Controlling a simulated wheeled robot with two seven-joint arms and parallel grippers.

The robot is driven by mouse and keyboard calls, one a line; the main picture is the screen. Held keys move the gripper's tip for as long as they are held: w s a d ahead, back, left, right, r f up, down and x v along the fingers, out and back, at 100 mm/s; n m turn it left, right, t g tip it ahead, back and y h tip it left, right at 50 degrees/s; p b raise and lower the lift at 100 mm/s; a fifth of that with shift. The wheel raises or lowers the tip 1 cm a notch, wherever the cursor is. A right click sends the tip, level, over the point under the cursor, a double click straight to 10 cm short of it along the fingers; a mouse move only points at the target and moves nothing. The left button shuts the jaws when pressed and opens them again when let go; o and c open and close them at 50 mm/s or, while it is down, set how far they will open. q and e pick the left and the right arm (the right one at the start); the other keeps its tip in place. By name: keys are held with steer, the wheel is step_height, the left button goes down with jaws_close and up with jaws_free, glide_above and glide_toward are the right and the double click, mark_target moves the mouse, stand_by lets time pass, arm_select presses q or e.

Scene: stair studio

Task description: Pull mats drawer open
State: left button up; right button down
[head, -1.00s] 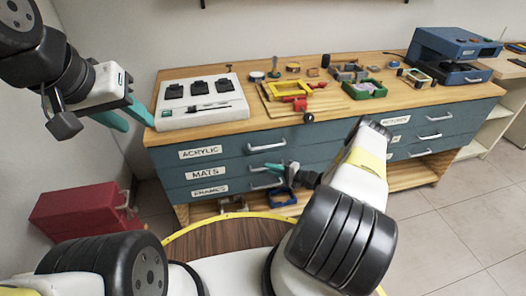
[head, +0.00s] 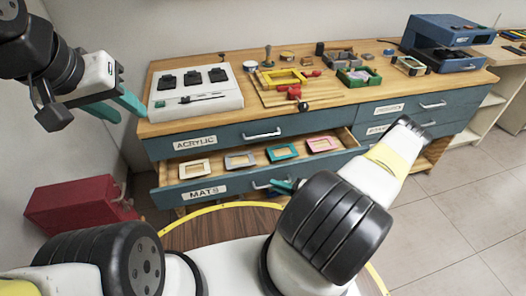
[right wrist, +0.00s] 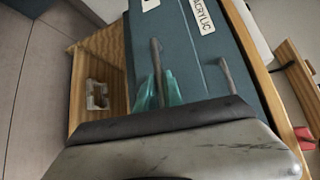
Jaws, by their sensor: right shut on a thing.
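The mats drawer (head: 238,187) stands open below the acrylic drawer. Its MATS label (head: 204,193) is on the teal front. Several frame-shaped mats lie inside in a row, among them a white one (head: 194,169), a teal one (head: 283,152) and a pink one (head: 321,144). My right gripper (head: 288,186) is shut on the drawer's metal handle (head: 262,184), partly hidden by my arm. In the right wrist view its teal fingers (right wrist: 158,92) are around the handle bar (right wrist: 155,58). My left gripper (head: 120,106) is open and empty, left of the cabinet.
The acrylic drawer (head: 225,138) above is closed. The wooden worktop (head: 360,100) carries a white panel (head: 196,100), a yellow frame (head: 283,78) and a blue machine (head: 445,45). A red box (head: 80,207) stands on the floor at left. Floor at right is clear.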

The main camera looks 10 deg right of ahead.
steer(key=s, duration=2.2)
steer(key=shift+s+d, duration=0.35)
steer(key=shift+d, duration=0.05)
steer(key=c, duration=1.5)
jaws_free()
steer(key=v, duration=0.7)
steer(key=shift+s+d, duration=0.3)
